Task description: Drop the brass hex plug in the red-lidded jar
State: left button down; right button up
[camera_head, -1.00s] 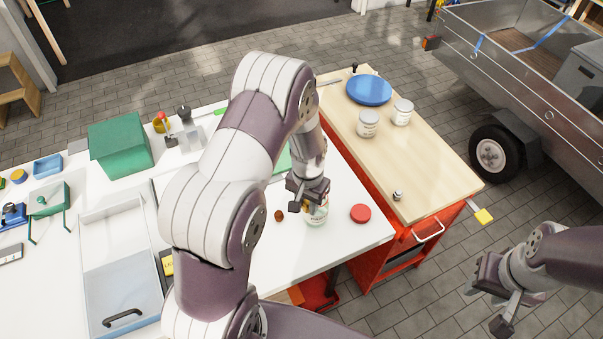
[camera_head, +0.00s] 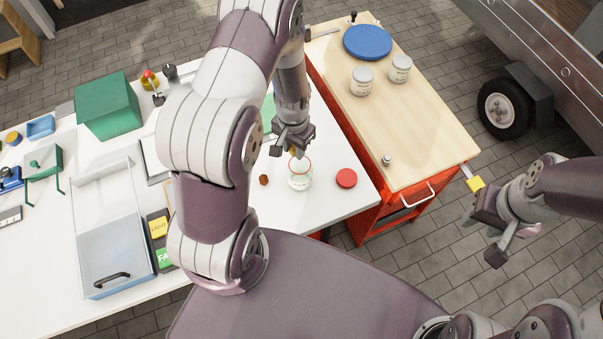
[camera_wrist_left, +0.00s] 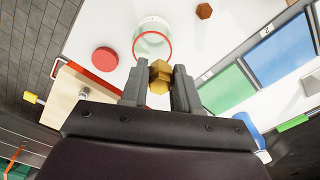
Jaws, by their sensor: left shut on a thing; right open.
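The brass hex plug (camera_wrist_left: 158,77) is pinched between the fingertips of my left gripper (camera_wrist_left: 158,88) in the left wrist view. In the head view my left gripper (camera_head: 293,147) is at the back side of the open glass jar (camera_head: 300,178), around or above rim height. In the left wrist view the jar (camera_wrist_left: 152,40) shows a red ring at its mouth, just beyond the plug; no contact is clear. The red lid (camera_head: 346,178) lies flat on the white table, right of the jar. My right gripper (camera_head: 490,235) is open and empty, over the floor at right.
A small brown hex piece (camera_head: 263,180) lies left of the jar. The wooden-topped red cart (camera_head: 425,150) on the right holds two lidded cans (camera_head: 361,82), a blue plate (camera_head: 368,42) and a small metal piece (camera_head: 387,160). A grey tray (camera_head: 115,255) is at left.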

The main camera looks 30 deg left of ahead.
aim_at(292, 148)
pick_arm(q)
jog(key=c, duration=1.2)
grip_release()
jog(key=shift+s+a, duration=0.1)
jog(key=shift+a, duration=0.1)
jog(key=shift+c, duration=0.2)
jog(key=o, duration=0.5)
jog(key=shift+s+a+r, duration=0.1)
jog(key=shift+s+r, duration=0.05)
jog(key=shift+s, duration=0.2)
jog(key=shift+d, duration=0.2)
jog(key=shift+w+r, duration=0.15)
jog(key=shift+w, duration=0.15)
jog(key=r+b, duration=0.1)
jog(key=r, duration=0.5)
jog(key=r+b, duration=0.1)
jog(key=r, duration=0.5)
jog(key=shift+s+r, duration=0.2)
jog(key=shift+r, duration=0.05)
pick_arm(e)
jog(key=shift+s+a+f, duration=0.1)
jog(key=shift+s+f, duration=0.1)
jog(key=shift+f, duration=0.25)
jog(key=shift+s+a+f, duration=0.1)
jog(key=shift+s+f, duration=0.05)
jog(key=shift+f, duration=0.3)
